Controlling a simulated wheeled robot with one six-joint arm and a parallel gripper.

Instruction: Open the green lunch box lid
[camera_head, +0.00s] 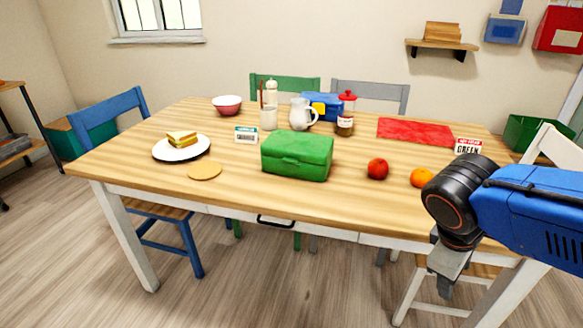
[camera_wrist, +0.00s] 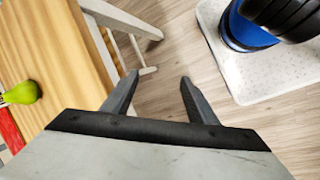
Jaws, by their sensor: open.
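The green lunch box (camera_head: 297,156) stands near the middle front of the wooden table, and its lid is closed. A latch shows on its front face. My gripper (camera_wrist: 158,82) is open and empty in the wrist view, with floor between its fingers. The fingertips are not clear in the head view. The lunch box is not in the wrist view.
The table (camera_head: 235,188) also holds a sandwich plate (camera_head: 162,153), a round coaster (camera_head: 204,170), a tomato (camera_head: 377,169), an orange (camera_head: 422,177), a white pitcher (camera_head: 300,113) and a jar (camera_head: 345,118). A pear (camera_wrist: 20,92) shows in the wrist view. Chairs surround the table.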

